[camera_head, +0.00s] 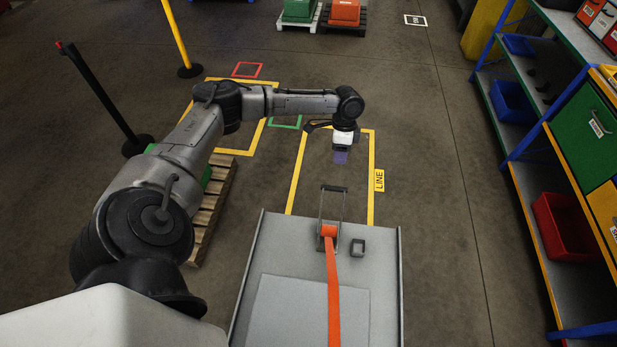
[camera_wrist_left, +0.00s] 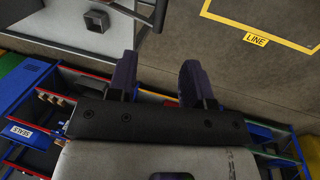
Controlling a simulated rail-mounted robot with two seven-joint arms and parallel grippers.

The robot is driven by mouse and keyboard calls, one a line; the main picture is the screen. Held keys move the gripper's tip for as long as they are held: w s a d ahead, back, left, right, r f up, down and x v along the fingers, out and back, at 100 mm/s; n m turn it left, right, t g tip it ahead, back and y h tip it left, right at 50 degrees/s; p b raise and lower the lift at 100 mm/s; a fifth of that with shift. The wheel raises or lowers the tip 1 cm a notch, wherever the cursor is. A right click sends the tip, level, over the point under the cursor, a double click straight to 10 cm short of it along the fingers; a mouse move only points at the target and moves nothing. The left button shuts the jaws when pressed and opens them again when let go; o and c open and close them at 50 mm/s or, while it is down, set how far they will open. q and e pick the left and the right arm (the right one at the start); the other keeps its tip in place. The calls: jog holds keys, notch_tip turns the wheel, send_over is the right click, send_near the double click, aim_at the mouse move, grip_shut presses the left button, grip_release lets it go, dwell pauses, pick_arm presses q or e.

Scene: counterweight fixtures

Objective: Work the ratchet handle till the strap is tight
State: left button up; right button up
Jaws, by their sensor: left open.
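The ratchet handle (camera_head: 334,188) is a dark crossbar on a thin metal frame at the far end of a grey-topped platform (camera_head: 262,262). The orange strap (camera_head: 334,295) runs from the ratchet toward me along the platform. My left gripper (camera_head: 340,158) points down beyond the handle and appears apart from it. In the left wrist view its two dark fingers (camera_wrist_left: 160,82) are spread with nothing between them. Part of what looks like the ratchet frame (camera_wrist_left: 158,14) shows at the top edge there. My right gripper is not in view.
Shelving with bins (camera_head: 560,225) stands at the right. A wooden pallet (camera_head: 212,205) lies left of the platform. Floor right of the platform is clear.

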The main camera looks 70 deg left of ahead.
aim_at(334, 187)
pick_arm(q)
jog(key=x, duration=1.3)
jog(key=shift+s+f, duration=0.25)
jog(key=shift+f, duration=0.15)
jog(key=shift+a, duration=0.1)
grip_shut()
